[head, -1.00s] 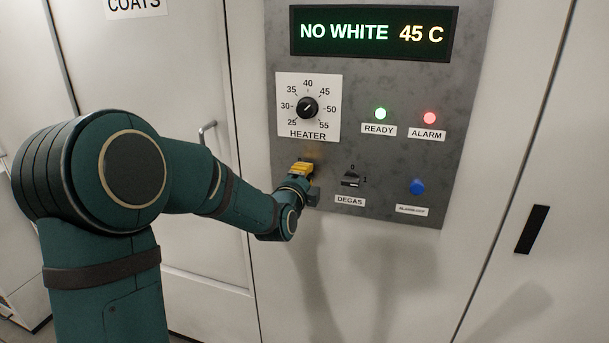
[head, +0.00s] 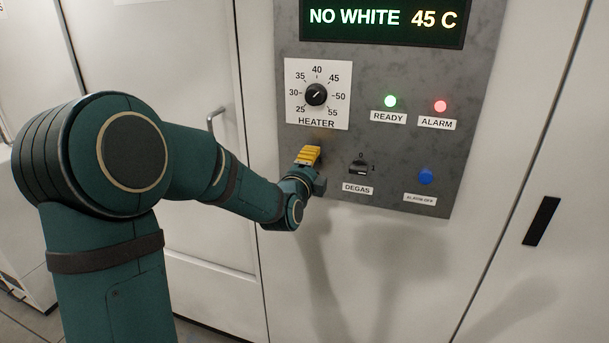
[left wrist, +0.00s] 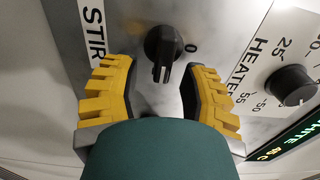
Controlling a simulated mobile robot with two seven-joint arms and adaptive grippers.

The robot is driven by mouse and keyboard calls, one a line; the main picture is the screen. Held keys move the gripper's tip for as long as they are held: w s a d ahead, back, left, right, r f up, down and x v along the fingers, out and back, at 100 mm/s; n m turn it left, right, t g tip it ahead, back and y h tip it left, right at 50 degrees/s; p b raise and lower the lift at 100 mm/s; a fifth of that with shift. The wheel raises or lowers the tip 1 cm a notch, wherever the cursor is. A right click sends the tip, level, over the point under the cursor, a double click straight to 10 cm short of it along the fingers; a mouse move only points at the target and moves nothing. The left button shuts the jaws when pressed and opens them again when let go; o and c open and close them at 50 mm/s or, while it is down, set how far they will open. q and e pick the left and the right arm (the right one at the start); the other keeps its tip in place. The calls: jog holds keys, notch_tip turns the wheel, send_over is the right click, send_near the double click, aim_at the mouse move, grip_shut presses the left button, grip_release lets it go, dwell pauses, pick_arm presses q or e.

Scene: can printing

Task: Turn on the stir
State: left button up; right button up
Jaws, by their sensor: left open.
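The black STIR knob (left wrist: 163,45) sits on the grey panel in the left wrist view, with its STIR label (left wrist: 92,30) to its left and a "0" mark to its right. I cannot tell its setting clearly. My left gripper (left wrist: 163,72) is open, with its yellow-padded fingers on either side of the knob and gaps left between. In the head view my left gripper (head: 308,156) is at the panel below the HEATER dial and left of the DEGAS switch, and it hides the STIR knob there. My right gripper is not in view.
The display (head: 384,18) reads "NO WHITE 45 C". A door handle (head: 215,117) stands left.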

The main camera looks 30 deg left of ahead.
pick_arm(q)
jog(key=v, duration=1.1)
jog(key=s+d+f+n+g+h, duration=0.1)
jog(key=d+f+n+g+h, duration=0.4)
jog(key=f, duration=0.8)
jog(key=d+f+n+g, duration=0.3)
jog(key=d+f, duration=0.4)
jog(key=f, duration=0.6)
jog(key=s+d+f+n+g+h, duration=0.3)
jog(key=s+d+f+n+g, duration=0.4)
jog(key=s+f, duration=0.8)
jog(key=d+n, duration=0.2)
jog(key=d, duration=0.2)
jog(key=shift+f+g, duration=0.35)
jog(key=shift+g, duration=0.05)
jog(key=shift+w, duration=0.1)
jog(key=shift+c, duration=0.4)
